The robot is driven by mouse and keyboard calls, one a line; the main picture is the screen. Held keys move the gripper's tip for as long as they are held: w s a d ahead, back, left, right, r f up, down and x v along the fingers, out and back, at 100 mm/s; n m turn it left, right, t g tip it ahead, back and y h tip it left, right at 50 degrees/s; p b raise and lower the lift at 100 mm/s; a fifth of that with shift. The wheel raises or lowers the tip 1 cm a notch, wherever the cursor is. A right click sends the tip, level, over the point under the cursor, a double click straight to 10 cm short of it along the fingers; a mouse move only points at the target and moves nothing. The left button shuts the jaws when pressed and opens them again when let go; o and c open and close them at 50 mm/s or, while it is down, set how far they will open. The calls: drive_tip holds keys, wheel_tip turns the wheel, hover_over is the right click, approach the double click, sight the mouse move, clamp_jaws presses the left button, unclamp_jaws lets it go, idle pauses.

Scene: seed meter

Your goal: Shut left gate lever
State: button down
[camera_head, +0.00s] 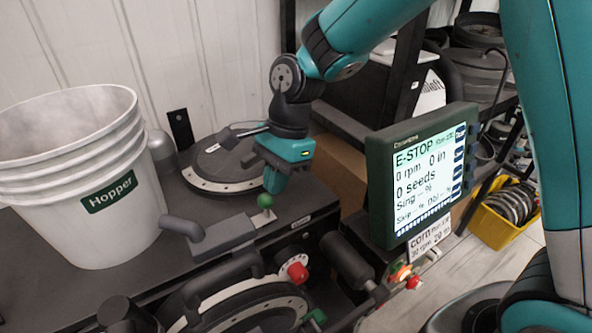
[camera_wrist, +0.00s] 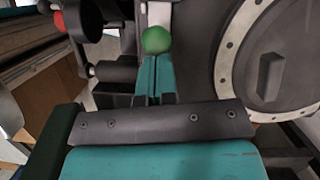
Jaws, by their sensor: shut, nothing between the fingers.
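The gate lever with a green ball knob (camera_head: 264,201) stands at the right end of a grey block on the dark bench. The knob also shows in the wrist view (camera_wrist: 156,39), on a pale stem. My gripper (camera_head: 271,188) is shut and empty, pointing down right at the knob. In the wrist view its teal fingers (camera_wrist: 156,62) are together, and their tips end just at the knob. I cannot tell whether they touch it. The lever's lower part is mostly hidden.
A white bucket labelled Hopper (camera_head: 70,180) stands at the left. A round dark disc (camera_head: 225,165) lies behind the lever. A screen (camera_head: 420,175) reading E-STOP stands close to the right. A red knob (camera_head: 297,271) and another dark disc housing (camera_head: 250,312) are in front.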

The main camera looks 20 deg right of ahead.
drive_tip(key=d, duration=0.1)
drive_tip(key=w+d+r+p, duration=0.1)
drive_tip(key=d+p, duration=0.1)
drive_tip(key=d, duration=0.1)
drive_tip(key=shift+w+r, duration=0.2)
drive_tip(key=shift+w, duration=0.2)
drive_tip(key=s+b+v, duration=0.1)
drive_tip(key=b+v, duration=0.1)
drive_tip(key=v, duration=0.7)
drive_tip(key=shift+w+b, duration=0.35)
